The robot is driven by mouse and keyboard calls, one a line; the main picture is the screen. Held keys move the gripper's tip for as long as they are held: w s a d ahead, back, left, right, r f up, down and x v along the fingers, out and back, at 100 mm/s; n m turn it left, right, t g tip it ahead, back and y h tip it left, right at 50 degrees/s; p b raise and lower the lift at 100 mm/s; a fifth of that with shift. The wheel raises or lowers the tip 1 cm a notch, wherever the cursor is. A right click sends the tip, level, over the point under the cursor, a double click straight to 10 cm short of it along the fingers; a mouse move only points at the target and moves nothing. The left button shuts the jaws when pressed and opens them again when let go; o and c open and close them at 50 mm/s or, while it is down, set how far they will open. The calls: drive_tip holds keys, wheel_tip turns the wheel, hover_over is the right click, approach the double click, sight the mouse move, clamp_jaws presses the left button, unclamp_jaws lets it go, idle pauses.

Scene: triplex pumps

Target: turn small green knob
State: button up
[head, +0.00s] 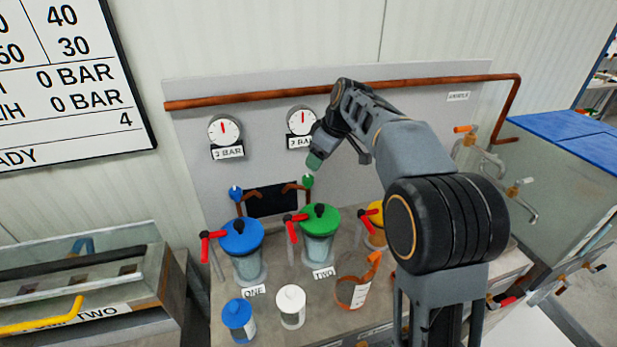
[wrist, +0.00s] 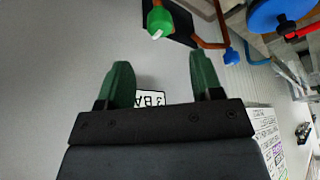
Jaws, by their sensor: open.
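The small green knob (head: 307,181) sits on a copper pipe at the panel, behind the large green-lidded pump (head: 333,222). In the wrist view the knob (wrist: 158,22) has a white mark and lies beyond the fingertips, roughly midway between them sideways. My gripper (head: 314,161) is just above the knob in the head view, apart from it. In the wrist view my gripper (wrist: 162,66) has its two green fingers spread, with nothing between them. Its far finger is hidden in the head view.
A small blue knob (head: 236,193) stands left of the green one. Two gauges, left (head: 224,130) and right (head: 302,120), hang above. A blue-lidded pump (head: 242,234) and red handles crowd the front. A copper pipe (head: 250,96) runs along the panel top.

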sight(308, 177)
drive_tip(key=x, duration=0.8)
drive_tip(key=shift+c, duration=0.4)
drive_tip(key=c, duration=0.8)
